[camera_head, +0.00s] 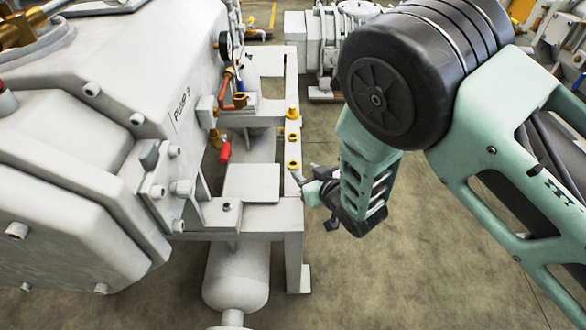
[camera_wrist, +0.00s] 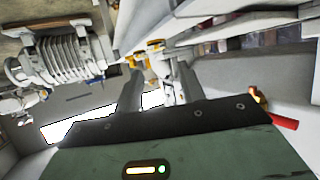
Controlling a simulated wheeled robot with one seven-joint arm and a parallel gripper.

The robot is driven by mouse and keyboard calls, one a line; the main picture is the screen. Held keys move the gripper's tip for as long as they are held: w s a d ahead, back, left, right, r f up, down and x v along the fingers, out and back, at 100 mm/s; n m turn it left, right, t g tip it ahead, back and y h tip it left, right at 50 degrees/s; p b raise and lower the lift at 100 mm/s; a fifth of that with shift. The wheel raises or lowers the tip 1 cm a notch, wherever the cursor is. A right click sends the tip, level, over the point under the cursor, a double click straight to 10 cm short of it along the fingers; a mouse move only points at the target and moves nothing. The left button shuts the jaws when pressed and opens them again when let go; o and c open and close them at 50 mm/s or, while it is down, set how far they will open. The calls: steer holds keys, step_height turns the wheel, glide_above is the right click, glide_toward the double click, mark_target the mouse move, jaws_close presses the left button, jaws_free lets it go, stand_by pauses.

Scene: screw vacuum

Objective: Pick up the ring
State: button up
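Several small yellow-orange ring-like pieces sit on the narrow grey rail of the pump frame in the head view. The nearest is a ring (camera_head: 293,166), with another (camera_head: 292,137) behind it and a taller yellow piece (camera_head: 292,112) farther back. I cannot tell which one the task means. My gripper (camera_head: 305,180) is just in front of the nearest ring, beside the rail. In the wrist view its two grey fingers (camera_wrist: 158,72) stand apart with nothing clearly held. Orange pieces (camera_wrist: 154,46) show beyond the fingertips, partly hidden by them.
The large grey pump housing (camera_head: 90,120) fills the left, with a red-handled valve (camera_head: 225,152) beside the rail. A flat grey plate (camera_head: 252,183) and a grey cylinder (camera_head: 236,275) lie near. Another machine (camera_head: 345,40) stands behind. The floor (camera_head: 400,270) right of the frame is clear.

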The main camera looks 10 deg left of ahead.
mark_target(293, 164)
steer(key=b+x, duration=0.1)
steer(key=x, duration=0.1)
steer(key=f+b+x, duration=0.1)
steer(key=x, duration=0.2)
steer(key=shift+w, duration=0.15)
steer(key=shift+w+a+f, duration=0.2)
steer(key=shift+w+a, duration=0.25)
steer(key=c, duration=0.7)
